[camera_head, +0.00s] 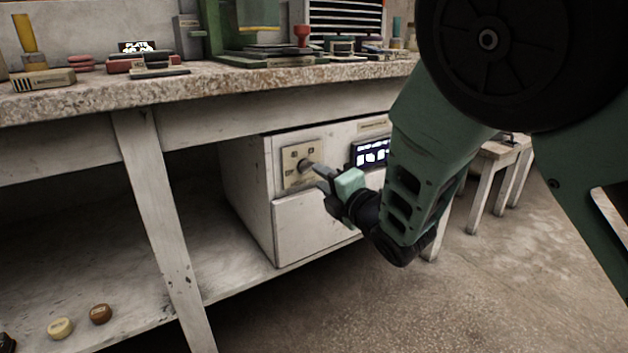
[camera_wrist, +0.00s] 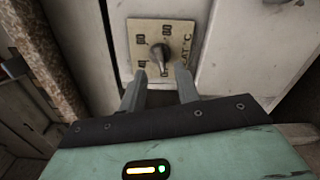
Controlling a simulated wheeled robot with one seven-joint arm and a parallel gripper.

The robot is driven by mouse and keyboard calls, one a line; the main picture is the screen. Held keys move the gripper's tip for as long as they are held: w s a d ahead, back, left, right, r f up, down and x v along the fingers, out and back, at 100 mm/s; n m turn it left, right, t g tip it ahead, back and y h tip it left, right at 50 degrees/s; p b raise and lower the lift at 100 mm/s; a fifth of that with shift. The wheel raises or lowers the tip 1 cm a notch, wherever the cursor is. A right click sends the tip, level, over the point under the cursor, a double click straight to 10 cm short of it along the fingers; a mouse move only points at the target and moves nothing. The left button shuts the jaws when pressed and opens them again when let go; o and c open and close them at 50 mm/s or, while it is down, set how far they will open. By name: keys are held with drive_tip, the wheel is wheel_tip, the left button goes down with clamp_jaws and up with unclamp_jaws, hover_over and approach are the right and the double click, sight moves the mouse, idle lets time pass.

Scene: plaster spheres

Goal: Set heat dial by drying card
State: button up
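The heat dial (camera_head: 306,164) is a dark grey knob on a cream plate on the front of a white cabinet. In the wrist view the dial (camera_wrist: 160,56) has printed marks and "°C" around it, and its pointer end faces down toward my gripper. My gripper (camera_head: 319,175) is at the dial. In the wrist view my gripper (camera_wrist: 161,80) is open, with its two fingers apart on either side of the knob's line. The knob seems just beyond the fingertips; contact cannot be told. A dark panel with white symbols (camera_head: 370,153), possibly the drying card, is partly hidden by my arm.
The white cabinet (camera_head: 245,190) stands under a stone-topped bench (camera_head: 200,87) with tools and blocks on it. A bench leg (camera_head: 160,215) stands left of the cabinet. Two round knobs (camera_head: 61,327) lie on the lower shelf. Floor at the right is open before a small table (camera_head: 497,150).

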sight(309, 170)
drive_tip(key=shift+b+x, duration=0.45)
drive_tip(key=shift+x, duration=1.65)
drive_tip(key=shift+c, duration=0.3)
clamp_jaws()
